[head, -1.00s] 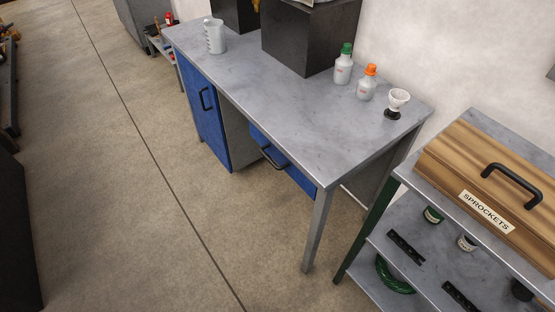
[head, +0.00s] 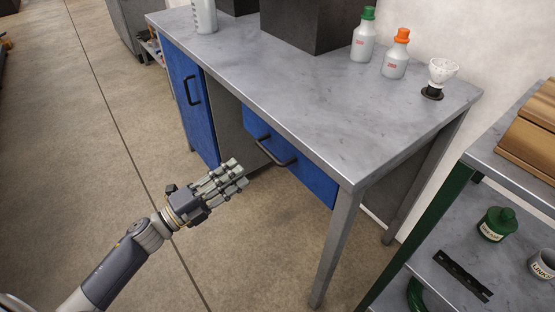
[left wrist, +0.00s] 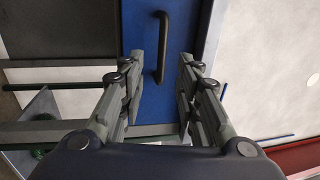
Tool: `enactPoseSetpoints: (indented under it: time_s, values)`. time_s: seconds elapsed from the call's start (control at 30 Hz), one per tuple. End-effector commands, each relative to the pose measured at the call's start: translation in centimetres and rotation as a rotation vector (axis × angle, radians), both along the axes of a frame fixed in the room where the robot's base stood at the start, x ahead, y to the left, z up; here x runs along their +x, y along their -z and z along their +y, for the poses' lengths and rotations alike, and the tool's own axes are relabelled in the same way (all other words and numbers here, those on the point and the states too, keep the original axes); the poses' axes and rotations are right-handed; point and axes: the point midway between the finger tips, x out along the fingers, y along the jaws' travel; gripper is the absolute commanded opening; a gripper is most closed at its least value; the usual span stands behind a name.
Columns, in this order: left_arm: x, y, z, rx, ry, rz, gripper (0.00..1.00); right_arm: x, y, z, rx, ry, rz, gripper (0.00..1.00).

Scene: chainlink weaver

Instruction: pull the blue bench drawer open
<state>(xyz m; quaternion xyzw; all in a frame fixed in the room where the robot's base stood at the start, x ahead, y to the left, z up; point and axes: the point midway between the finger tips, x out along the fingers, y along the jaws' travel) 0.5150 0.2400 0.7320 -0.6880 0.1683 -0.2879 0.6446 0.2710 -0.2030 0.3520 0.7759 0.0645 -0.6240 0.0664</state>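The blue bench drawer (head: 310,176) sits under the grey workbench top (head: 300,105), its front looking flush with the bench. Its black bar handle (head: 275,155) is on the front face. My left gripper (head: 236,174) is open and empty, in front of the drawer and left of the handle in the head view. In the left wrist view the drawer front (left wrist: 155,105) lies ahead, and the handle (left wrist: 161,48) shows between the two spread fingertips (left wrist: 161,70). I see no contact with the handle. My right gripper is out of view.
A blue cupboard door (head: 190,95) is left of the drawer, past an open knee space. Green-capped (head: 363,38) and orange-capped (head: 395,56) bottles stand on the bench. A green-framed shelf (head: 430,225) is at the right. Floor in front is clear.

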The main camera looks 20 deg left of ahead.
Motion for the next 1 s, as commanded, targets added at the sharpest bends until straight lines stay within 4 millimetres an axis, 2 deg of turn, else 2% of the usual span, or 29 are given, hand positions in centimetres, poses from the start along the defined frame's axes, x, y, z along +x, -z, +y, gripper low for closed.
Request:
enactPoseSetpoints:
  time_s: [0.17, 0.6, 0.8, 1.0]
  values:
    - [1.2, -0.7, -1.1, 0.004, 0.005, -0.012, 0.31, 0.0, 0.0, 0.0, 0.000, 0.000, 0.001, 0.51]
    - [7.2, -2.0, -5.7, 0.001, 0.003, -0.008, 0.31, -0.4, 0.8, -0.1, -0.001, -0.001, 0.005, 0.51]
    - [8.2, -2.2, -6.5, 0.002, 0.003, -0.007, 0.31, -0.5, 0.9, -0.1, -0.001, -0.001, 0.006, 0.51]
    - [8.3, -2.2, -6.6, 0.002, 0.003, -0.005, 0.31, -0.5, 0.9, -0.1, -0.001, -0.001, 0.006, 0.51]
